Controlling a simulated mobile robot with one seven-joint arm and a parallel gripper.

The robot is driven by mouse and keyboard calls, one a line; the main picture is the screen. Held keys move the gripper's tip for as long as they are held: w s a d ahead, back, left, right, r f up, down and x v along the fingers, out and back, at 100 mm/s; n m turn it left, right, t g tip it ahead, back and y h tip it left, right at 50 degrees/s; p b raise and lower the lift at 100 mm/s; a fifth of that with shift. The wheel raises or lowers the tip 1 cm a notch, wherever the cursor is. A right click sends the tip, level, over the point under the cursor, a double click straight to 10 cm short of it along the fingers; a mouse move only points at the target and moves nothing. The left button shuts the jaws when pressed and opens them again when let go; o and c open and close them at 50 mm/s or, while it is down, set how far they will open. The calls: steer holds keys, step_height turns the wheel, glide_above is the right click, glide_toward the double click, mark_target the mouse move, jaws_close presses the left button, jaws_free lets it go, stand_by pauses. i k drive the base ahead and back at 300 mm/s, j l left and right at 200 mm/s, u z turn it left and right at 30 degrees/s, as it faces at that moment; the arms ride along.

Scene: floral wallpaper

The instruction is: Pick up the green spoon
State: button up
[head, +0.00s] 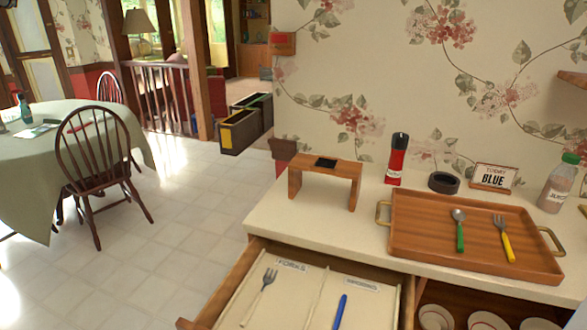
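The green spoon (460,237) has a green handle and a metal bowl. It lies in the wooden tray (415,245) on the counter, with its bowl toward the back and its handle toward the front. A fork with a yellow handle (507,245) lies to its right in the same tray, apart from it. My gripper is not in view, and nothing touches the spoon.
Below the counter, an open drawer (320,300) holds a fork (262,292) under a "FORKS" label and a blue-handled piece (340,312) in the compartment beside it.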

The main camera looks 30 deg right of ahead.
mark_target(460, 215)
steer(key=k+j+z, duration=0.2)
steer(key=k+z, duration=0.2)
steer(key=z, duration=1.35)
steer(key=u, duration=0.55)
steer(key=i+l+u, duration=0.1)
steer(key=l+u, duration=0.75)
steer(key=k+l+u, duration=0.1)
steer(key=l+u, duration=0.2)
steer(key=l, duration=1.3)
steer(key=k+l, duration=0.15)
steer(key=l, duration=0.4)
